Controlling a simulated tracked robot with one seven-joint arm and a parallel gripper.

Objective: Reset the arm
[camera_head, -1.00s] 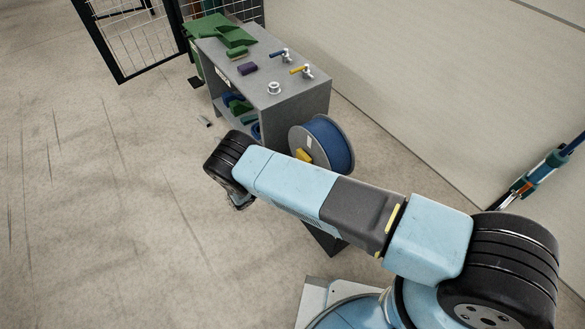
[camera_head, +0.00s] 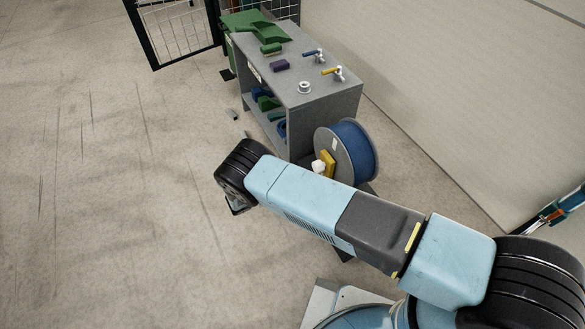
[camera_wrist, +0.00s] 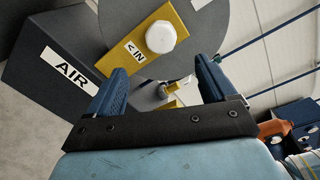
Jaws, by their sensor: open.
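My arm reaches across the head view from the lower right, and its wrist end hangs over the floor left of the hose reel (camera_head: 352,150). My gripper (camera_wrist: 160,78) shows in the wrist view with two blue fingers spread apart and nothing between them in contact. In the head view the gripper is mostly hidden below the black wrist joint. Beyond the fingers, the wrist view shows a yellow block (camera_wrist: 143,50) marked "IN" with a white knob (camera_wrist: 161,37), against the reel's grey disc.
A dark box with an "AIR" label (camera_wrist: 70,71) is left in the wrist view. A wall runs along the right. The floor at left is mostly clear.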

